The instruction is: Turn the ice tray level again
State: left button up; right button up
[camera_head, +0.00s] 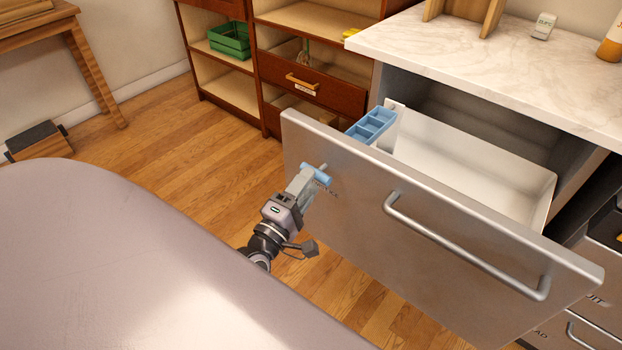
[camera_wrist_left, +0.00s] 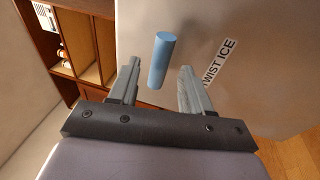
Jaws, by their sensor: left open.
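The blue ice tray (camera_head: 371,124) shows over the drawer front's left end, its cells facing up toward me; I cannot tell its exact tilt. A light-blue twist handle (camera_head: 318,172) sits on the outer face of the drawer front. The handle also shows in the left wrist view (camera_wrist_left: 161,60), as a short bar beside a "TWIST ICE" label (camera_wrist_left: 219,63). My left gripper (camera_head: 314,181) is at the handle. In its wrist view the fingers (camera_wrist_left: 159,72) are open, one on each side of the bar, with gaps showing. My right gripper is in neither view.
The steel drawer front (camera_head: 430,245) has a long bar pull (camera_head: 465,245) right of my gripper. A white bin (camera_head: 480,170) fills the open drawer, under a marble counter (camera_head: 500,65). A wooden cabinet (camera_head: 268,80) stands behind.

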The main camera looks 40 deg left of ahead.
pick_arm(q)
jog(key=s, duration=0.2)
jog(key=s+f, duration=0.1)
jog(key=s, duration=0.1)
jog(key=shift+s+d, duration=0.1)
jog(key=shift+s, duration=0.25)
